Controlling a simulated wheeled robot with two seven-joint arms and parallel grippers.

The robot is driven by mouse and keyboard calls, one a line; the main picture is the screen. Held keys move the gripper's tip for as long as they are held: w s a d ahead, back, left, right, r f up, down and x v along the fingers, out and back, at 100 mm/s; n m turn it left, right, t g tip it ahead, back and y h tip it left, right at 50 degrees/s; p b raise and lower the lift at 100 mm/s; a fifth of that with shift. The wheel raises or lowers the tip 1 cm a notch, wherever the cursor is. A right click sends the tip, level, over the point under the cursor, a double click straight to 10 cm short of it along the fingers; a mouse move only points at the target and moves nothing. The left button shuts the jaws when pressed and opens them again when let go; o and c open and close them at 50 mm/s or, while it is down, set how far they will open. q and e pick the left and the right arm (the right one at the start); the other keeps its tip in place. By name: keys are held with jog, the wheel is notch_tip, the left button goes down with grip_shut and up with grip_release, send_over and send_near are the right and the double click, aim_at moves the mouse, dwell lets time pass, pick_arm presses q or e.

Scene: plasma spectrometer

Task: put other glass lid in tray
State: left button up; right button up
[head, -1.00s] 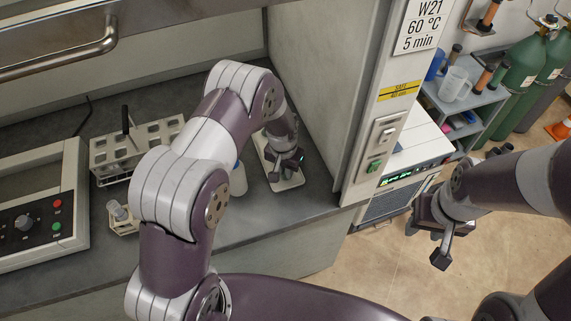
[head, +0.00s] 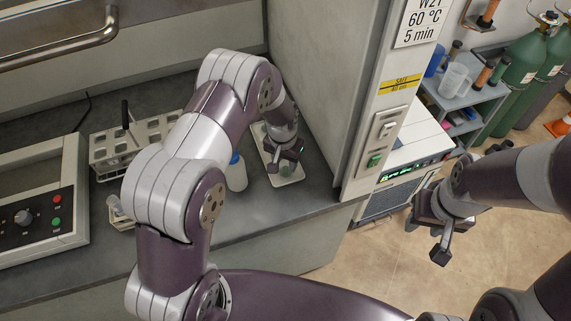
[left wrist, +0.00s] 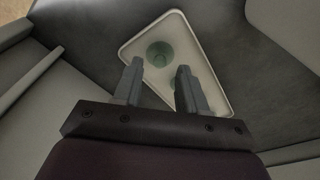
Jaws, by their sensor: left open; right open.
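The white tray (head: 297,178) lies on the dark bench beside the cabinet wall. It also shows in the left wrist view (left wrist: 222,90). In the left wrist view a round greenish glass lid (left wrist: 160,53) lies in the tray, just beyond the fingertips. A fainter round greenish shape (left wrist: 168,88), perhaps the other glass lid, shows between the fingers; its height above the tray is unclear. My left gripper (left wrist: 158,72) is open over the tray; in the head view it (head: 284,163) hides part of it. My right gripper (head: 425,243) is open and empty over the floor, right of the bench.
A white bottle with a blue cap (head: 236,173) stands left of the tray. A tube rack (head: 110,150) and a small holder with a vial (head: 118,211) stand further left, near a control panel device (head: 40,215). The cabinet wall (head: 315,90) rises close to the tray's right.

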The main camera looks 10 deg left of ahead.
pick_arm(q)
notch_tip(320, 180, up, 10)
jog(key=s+b, duration=0.2)
jog(key=s+a+r+n, duration=0.1)
jog(key=s+a+r, duration=0.1)
jog(key=s, duration=0.6)
jog(key=s+a+r+n, duration=0.1)
jog(key=s+a+r, duration=0.1)
jog(key=s, duration=0.7)
jog(key=shift+a+r, duration=0.15)
jog(key=shift+a, duration=0.05)
jog(key=shift+s, duration=0.1)
